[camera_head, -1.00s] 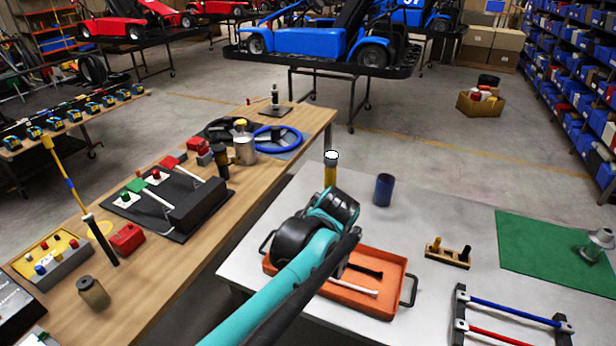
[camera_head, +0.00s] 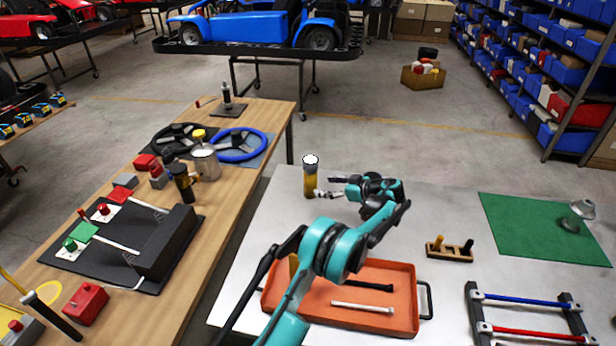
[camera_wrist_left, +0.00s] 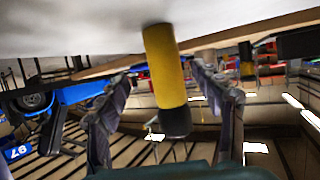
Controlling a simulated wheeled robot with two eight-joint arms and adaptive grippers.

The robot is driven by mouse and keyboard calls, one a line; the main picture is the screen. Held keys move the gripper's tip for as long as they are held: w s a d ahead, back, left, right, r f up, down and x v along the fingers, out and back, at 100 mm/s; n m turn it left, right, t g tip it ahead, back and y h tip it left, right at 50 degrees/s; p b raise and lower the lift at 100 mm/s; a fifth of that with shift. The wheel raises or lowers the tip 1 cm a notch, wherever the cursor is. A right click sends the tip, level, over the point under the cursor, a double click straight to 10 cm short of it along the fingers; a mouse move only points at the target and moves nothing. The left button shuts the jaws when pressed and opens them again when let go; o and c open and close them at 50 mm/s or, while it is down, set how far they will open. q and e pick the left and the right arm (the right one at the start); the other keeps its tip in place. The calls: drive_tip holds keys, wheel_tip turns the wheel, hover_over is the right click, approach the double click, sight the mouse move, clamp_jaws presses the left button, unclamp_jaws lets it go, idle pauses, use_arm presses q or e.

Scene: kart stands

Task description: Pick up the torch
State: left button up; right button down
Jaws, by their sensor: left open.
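The torch (camera_head: 310,181) is a yellow cylinder with a dark collar and a pale top. It stands upright on the white table (camera_head: 270,215), near its far left corner. My left gripper (camera_head: 326,187) is open, its fingertips close to the right side of the torch. In the left wrist view the yellow torch (camera_wrist_left: 165,68), with its black end, appears between the two open fingers (camera_wrist_left: 168,95). I cannot tell whether either finger touches it. My right gripper does not show.
An orange tray (camera_head: 400,318) with thin rods lies under my left arm. A small peg block (camera_head: 449,252), a green mat (camera_head: 540,228) and a rack with blue and red bars (camera_head: 525,318) are to the right. A wooden bench (camera_head: 235,185) with steering wheels stands left.

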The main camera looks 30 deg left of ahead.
sight(316, 187)
use_arm(q)
drive_tip(key=b+x, duration=0.1)
drive_tip(key=x, duration=0.2)
drive_tip(key=shift+s+f, duration=0.1)
drive_tip(key=x, duration=0.1)
drive_tip(key=b+x, duration=0.2)
drive_tip(key=x, duration=0.1)
drive_tip(key=shift+s+a+f, duration=0.15)
drive_tip(key=shift+s+f, duration=0.05)
drive_tip(key=shift+s, duration=0.05)
drive_tip(key=shift+w+a+f, duration=0.1)
drive_tip(key=shift+a, duration=0.15)
drive_tip(key=c, duration=1.5)
